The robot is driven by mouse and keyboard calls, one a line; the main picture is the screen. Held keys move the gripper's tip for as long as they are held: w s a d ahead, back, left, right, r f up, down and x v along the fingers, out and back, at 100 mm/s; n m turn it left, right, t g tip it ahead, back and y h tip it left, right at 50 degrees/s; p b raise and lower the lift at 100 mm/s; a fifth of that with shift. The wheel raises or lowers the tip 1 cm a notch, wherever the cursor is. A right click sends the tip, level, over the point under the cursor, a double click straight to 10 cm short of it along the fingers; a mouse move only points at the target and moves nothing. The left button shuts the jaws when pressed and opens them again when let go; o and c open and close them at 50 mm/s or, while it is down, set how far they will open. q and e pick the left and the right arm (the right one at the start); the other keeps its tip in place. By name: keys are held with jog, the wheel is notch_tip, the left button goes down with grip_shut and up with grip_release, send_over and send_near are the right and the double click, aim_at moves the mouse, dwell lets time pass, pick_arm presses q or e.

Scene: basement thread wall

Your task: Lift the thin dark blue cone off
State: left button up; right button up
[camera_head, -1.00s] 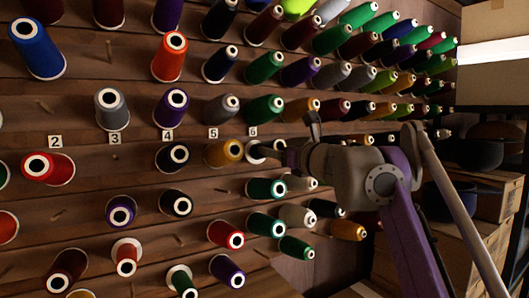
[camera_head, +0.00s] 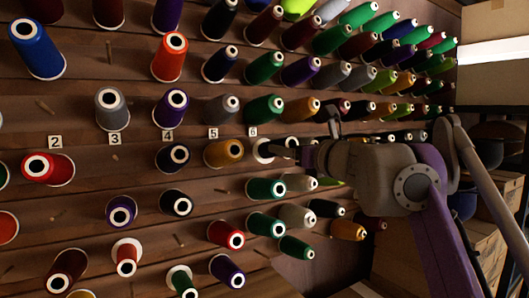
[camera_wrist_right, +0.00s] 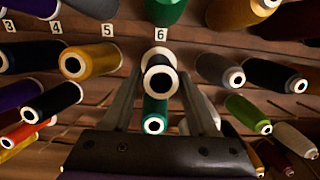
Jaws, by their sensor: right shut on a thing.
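The thin dark cone (camera_wrist_right: 158,62), nearly black in this light, sits between the fingers of my right gripper (camera_wrist_right: 160,78). Its white base rim shows behind its white tip ring in the right wrist view. In the head view its white base (camera_head: 262,150) is just below the number 6 label, and my right gripper (camera_head: 294,152) covers most of its body. My right gripper is shut on it, tip end towards me. I cannot tell whether the cone is still around its peg. My left gripper is not in view.
A green cone (camera_head: 265,109) is above the held cone, a gold cone (camera_head: 224,153) is to its left and another green cone (camera_head: 266,188) is below. Bare pegs stick out of the wooden wall. Cardboard boxes (camera_head: 480,240) stand at the right.

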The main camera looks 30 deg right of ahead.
jog(key=s+r, duration=0.1)
jog(key=s, duration=0.5)
jog(key=shift+s+d+r+p, duration=0.15)
jog(key=shift+d+p, duration=0.05)
jog(key=shift+p, duration=0.1)
jog(key=s+r, duration=0.1)
jog(key=s, duration=0.1)
jog(key=s+r, duration=0.2)
jog(key=shift+d, duration=0.15)
dwell(0.5)
jog(key=shift+w+f, duration=0.1)
